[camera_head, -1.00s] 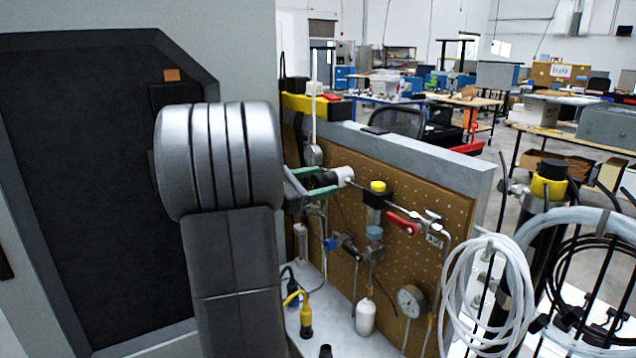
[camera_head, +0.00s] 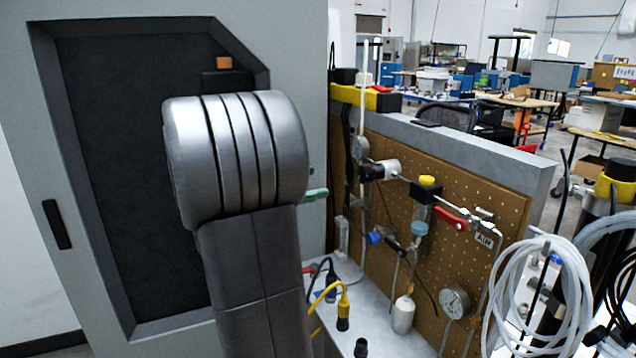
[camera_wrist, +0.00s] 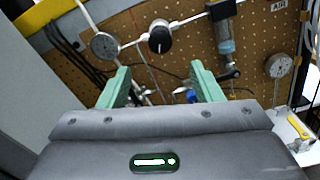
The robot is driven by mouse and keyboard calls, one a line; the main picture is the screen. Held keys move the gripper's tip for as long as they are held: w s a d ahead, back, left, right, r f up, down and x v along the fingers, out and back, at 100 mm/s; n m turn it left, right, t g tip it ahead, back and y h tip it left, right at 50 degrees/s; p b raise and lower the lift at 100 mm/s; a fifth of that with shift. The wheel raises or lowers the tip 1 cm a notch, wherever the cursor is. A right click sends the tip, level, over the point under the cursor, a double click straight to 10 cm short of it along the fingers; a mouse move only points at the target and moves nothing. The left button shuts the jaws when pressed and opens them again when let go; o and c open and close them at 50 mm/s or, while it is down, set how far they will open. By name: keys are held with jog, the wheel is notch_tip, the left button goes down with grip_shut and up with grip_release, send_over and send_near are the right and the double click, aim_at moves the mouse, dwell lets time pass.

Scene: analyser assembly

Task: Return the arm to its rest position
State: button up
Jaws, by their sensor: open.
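My gripper (camera_wrist: 160,88) shows in the wrist view with its two green fingers spread apart and nothing between them. It faces the pegboard (camera_head: 490,230) with its valves and gauges, and stands clear of the fittings as far as I can tell. In the head view my grey arm hides most of the gripper; only one green fingertip (camera_head: 316,195) shows at its right side. The black and white knob (camera_wrist: 160,38) lies ahead of the fingers in the wrist view, and it also shows on the pegboard in the head view (camera_head: 380,170).
A grey cabinet with a dark recessed panel (camera_head: 110,150) stands behind my arm at left. A red-handled valve (camera_head: 451,218), a gauge (camera_head: 454,301) and a white tubing coil (camera_head: 535,295) are at right. Yellow and black connectors (camera_head: 343,310) stand on the bench below.

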aim_at(360, 173)
dwell(0.3)
jog(key=p+x, duration=0.1)
jog(key=x, duration=1.3)
jog(key=shift+a+p, duration=0.15)
jog(key=shift+p, duration=0.15)
